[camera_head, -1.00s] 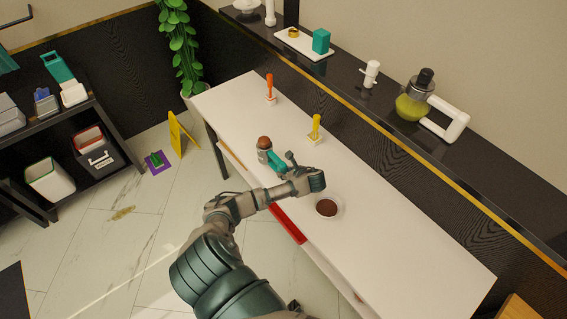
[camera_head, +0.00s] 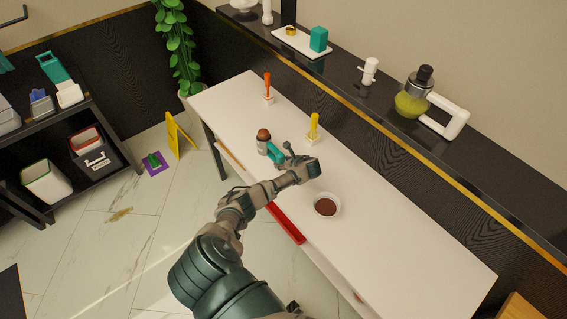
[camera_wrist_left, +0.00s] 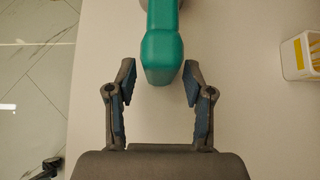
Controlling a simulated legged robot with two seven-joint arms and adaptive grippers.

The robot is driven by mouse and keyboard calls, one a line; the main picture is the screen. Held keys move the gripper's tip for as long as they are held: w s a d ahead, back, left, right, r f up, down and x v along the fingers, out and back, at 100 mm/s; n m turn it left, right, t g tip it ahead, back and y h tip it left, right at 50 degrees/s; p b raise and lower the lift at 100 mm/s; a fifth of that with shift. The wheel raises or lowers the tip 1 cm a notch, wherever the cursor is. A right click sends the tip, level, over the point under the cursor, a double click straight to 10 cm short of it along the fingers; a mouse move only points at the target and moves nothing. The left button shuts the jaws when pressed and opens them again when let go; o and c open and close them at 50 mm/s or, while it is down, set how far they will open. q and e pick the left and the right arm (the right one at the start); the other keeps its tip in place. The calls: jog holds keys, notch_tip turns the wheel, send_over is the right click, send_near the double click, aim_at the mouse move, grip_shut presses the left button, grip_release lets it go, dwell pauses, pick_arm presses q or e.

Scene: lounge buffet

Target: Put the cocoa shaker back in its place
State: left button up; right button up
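The cocoa shaker (camera_head: 263,137), a grey body with a brown domed top and a teal handle (camera_head: 275,157), stands on the white table near its front edge. My left gripper (camera_head: 284,161) is low over the table beside the handle. In the left wrist view, the handle (camera_wrist_left: 162,45) comes down from the top edge, and its rounded end lies between the tips of my open left gripper (camera_wrist_left: 158,76). Gaps show on both sides, so the fingers do not grip it. The shaker's body is mostly outside that view. My right gripper is not in view.
A white bowl of brown powder (camera_head: 326,206) stands right of my gripper. A yellow-handled tool (camera_head: 314,128) and an orange-handled one (camera_head: 268,88) stand farther back. A dark shelf (camera_head: 388,115) behind holds a juicer (camera_head: 412,103) and a tray (camera_head: 290,46). The table's right part is clear.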

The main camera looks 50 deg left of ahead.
pick_arm(q)
jog(key=p+v, duration=0.1)
jog(key=v, duration=1.1)
jog(key=shift+a, duration=0.1)
dwell(0.4)
